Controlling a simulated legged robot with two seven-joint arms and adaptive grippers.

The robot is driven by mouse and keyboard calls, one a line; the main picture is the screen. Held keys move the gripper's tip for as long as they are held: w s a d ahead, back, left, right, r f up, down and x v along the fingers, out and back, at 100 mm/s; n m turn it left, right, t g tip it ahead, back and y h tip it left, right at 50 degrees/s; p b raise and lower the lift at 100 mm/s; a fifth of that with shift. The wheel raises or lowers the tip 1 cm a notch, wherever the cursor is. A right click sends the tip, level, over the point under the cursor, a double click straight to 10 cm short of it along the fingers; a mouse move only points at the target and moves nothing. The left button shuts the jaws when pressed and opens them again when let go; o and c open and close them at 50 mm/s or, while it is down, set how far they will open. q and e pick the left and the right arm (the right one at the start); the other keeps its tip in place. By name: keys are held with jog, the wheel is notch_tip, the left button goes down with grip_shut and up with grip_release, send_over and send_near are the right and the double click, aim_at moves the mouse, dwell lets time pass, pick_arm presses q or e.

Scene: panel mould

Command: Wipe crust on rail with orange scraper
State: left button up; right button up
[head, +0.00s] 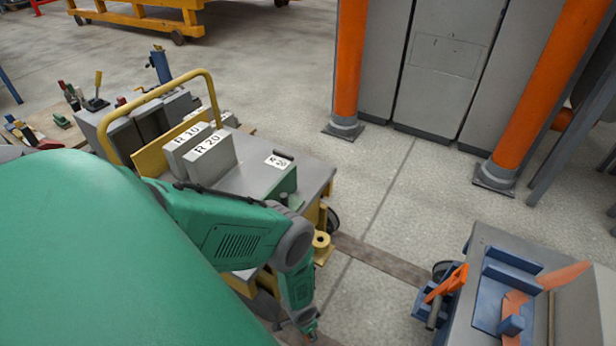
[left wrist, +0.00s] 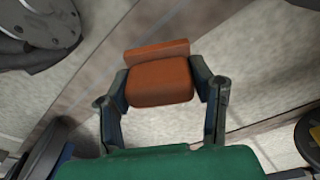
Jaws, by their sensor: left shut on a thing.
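My left gripper (left wrist: 160,88) is shut on the orange scraper (left wrist: 160,80), a brown-orange block with a raised strip along its far edge. In the head view my left gripper (head: 309,334) is at the bottom edge, pointing down beside the yellow cart, and the scraper is barely visible there. Blue rails (head: 512,270) stand on a grey mould table (head: 485,240) at the lower right, well apart from the gripper. I cannot make out the crust on them for certain. My right gripper is out of view.
A cart (head: 317,173) with a yellow handle carries grey blocks marked R 10 and R 20 (head: 210,160). An orange lever (head: 447,282) sits at the mould table's left edge. Orange posts (head: 350,60) stand behind. Bare floor (head: 380,250) lies between cart and mould table.

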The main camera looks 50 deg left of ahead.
pick_arm(q)
notch_tip(320, 180, up, 3)
jog(key=p, duration=0.2)
jog(key=shift+p, duration=0.35)
